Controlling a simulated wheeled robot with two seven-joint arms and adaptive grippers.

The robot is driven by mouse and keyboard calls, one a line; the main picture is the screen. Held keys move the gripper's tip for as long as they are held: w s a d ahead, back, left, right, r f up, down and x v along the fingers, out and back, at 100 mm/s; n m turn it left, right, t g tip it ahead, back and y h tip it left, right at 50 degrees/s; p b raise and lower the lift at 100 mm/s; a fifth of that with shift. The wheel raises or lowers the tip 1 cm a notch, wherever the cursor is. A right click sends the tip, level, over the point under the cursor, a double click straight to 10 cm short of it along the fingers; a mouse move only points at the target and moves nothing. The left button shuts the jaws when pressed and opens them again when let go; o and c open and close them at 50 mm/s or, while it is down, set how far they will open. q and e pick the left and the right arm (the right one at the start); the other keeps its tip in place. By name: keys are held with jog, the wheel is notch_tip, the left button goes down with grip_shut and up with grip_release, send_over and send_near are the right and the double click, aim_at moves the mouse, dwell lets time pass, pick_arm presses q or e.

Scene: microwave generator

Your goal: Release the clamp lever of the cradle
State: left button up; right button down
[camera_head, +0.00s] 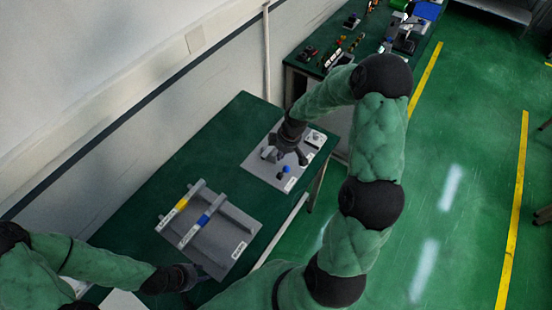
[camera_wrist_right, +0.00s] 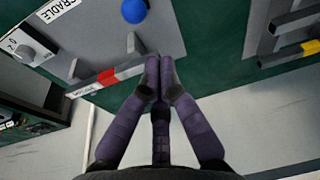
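The cradle plate (camera_head: 259,168) lies on the far part of the green table, with a blue knob (camera_head: 286,169). In the right wrist view the plate (camera_wrist_right: 112,33) shows a "CRADLE" label (camera_wrist_right: 77,6), the blue ball knob (camera_wrist_right: 134,11) and a grey bar with a red band (camera_wrist_right: 107,77), probably the clamp lever. My right gripper (camera_head: 287,157) is over the plate. In its wrist view its fingertips (camera_wrist_right: 159,73) are together beside the bar's right end; I cannot tell whether they touch it. My left gripper (camera_head: 195,275) is low, near the table's near end; its fingers are unclear.
A second grey plate (camera_head: 214,258) carries bars with yellow (camera_head: 181,204) and blue (camera_head: 203,220) bands. A white box with a dial (camera_wrist_right: 25,45) stands on the cradle plate. Another cluttered table (camera_head: 306,50) is behind.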

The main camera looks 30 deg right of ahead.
jog(key=shift+s+d+r, duration=0.15)
jog(key=shift+s+r, duration=0.1)
jog(key=shift+r, duration=0.25)
jog(key=shift+s+d+r, duration=0.1)
jog(key=shift+s+r, duration=0.1)
jog(key=shift+r, duration=0.3)
jog(key=shift+w, duration=0.1)
jog(key=shift+f, duration=0.1)
